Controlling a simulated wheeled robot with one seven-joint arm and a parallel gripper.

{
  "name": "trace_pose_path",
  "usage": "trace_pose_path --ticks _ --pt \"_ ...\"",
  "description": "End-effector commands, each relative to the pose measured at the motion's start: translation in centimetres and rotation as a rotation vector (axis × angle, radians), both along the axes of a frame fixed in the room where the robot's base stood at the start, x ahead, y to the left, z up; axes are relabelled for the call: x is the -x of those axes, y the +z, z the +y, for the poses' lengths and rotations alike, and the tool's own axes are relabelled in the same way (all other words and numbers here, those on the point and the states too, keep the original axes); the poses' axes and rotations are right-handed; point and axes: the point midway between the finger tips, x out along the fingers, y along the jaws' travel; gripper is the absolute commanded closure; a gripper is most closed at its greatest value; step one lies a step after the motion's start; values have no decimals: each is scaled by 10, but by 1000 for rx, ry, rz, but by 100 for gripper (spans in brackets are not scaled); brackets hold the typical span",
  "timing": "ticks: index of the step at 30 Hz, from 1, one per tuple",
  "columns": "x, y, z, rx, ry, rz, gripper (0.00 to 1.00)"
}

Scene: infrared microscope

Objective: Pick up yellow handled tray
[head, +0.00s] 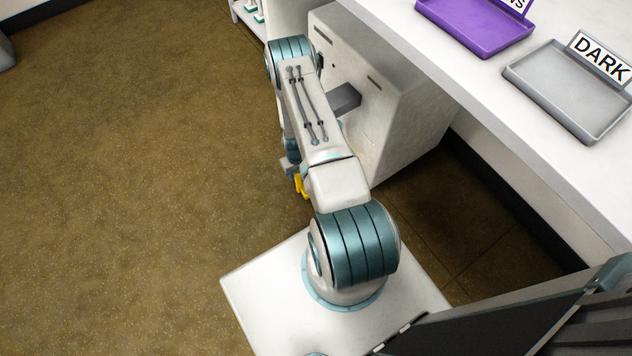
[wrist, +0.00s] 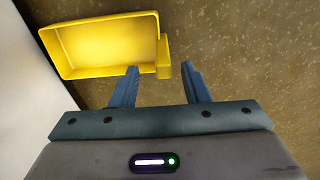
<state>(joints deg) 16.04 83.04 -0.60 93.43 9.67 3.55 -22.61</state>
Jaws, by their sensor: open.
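The yellow handled tray (wrist: 100,47) lies at the upper left of the wrist view. It is a shallow rectangular tray with raised walls, open side toward the camera and seemingly empty. Its short block handle (wrist: 164,57) sticks out at its right end. My gripper (wrist: 160,68) is open, its two blue fingers apart. The handle shows just beyond and between the fingertips, nearer the left one; I cannot tell whether they touch. In the head view only a small yellow part (head: 301,186) shows beside my arm, which hides the rest.
A white cabinet-like machine (head: 400,110) with a dark grey protruding block (head: 345,98) stands close behind my arm. A white counter holds a purple tray (head: 475,27) and a grey tray (head: 570,90) labelled DARK. Open brown floor (head: 130,180) lies to the left.

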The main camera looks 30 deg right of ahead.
Motion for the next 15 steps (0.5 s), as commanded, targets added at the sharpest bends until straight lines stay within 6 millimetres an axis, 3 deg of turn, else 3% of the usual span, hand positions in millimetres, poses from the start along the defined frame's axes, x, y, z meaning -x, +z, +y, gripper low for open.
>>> trace_pose_path --ticks 8,15 --pt "-1 -19 1 0 1 1 58" --pt "-2 -55 4 0 1 1 58"
